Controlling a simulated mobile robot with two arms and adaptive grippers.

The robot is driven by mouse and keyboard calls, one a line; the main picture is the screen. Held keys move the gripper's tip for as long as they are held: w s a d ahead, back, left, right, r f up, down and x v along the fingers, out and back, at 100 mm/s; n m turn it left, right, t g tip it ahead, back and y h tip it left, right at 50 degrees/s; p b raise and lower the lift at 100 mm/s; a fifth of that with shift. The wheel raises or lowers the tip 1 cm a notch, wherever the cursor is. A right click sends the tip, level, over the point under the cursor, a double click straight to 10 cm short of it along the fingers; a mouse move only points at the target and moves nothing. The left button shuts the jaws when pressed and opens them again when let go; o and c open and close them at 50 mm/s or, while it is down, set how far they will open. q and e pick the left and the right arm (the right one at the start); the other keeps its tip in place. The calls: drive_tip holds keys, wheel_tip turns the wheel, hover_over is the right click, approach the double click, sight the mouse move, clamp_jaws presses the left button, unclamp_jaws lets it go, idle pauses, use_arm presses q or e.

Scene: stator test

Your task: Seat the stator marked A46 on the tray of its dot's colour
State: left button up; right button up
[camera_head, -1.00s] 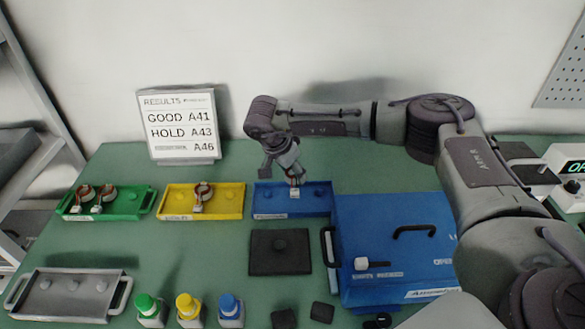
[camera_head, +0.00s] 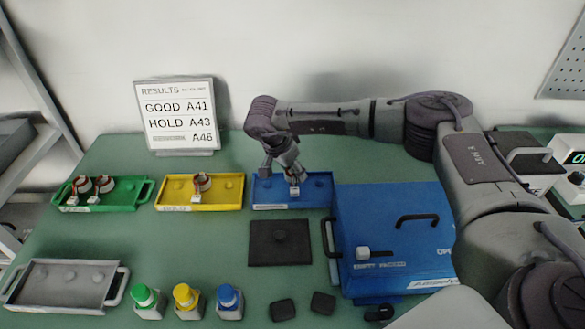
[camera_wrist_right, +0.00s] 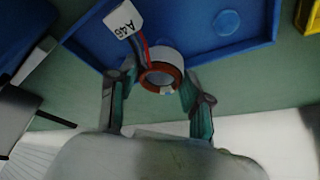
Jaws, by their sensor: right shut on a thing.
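The stator marked A46 is a copper-red and white ring (camera_wrist_right: 162,77) with a white tag (camera_wrist_right: 123,18) in the right wrist view. My right gripper (camera_head: 292,174) is shut on it, one finger on each side in the wrist view. I cannot tell whether the stator touches the tray. A blue round peg (camera_wrist_right: 226,22) on the tray shows bare. The tag's dot is not legible. My left gripper is out of view.
A green tray (camera_head: 122,204) holds two stators; a yellow tray (camera_head: 229,203) holds one. A blue case (camera_head: 390,235) stands close right of the blue tray. A black plate (camera_head: 280,255) lies in front. The results board (camera_head: 178,115) lists A41, A43 and A46.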

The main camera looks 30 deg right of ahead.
drive_tip(key=shift+f+b, duration=0.4)
drive_tip(key=shift+f, duration=0.25)
drive_tip(key=shift+f, duration=0.25)
idle(0.3)
drive_tip(key=o, duration=1.1)
drive_tip(key=shift+r, duration=0.15)
drive_tip(key=shift+r+p, duration=1.5)
drive_tip(key=shift+r, duration=0.9)
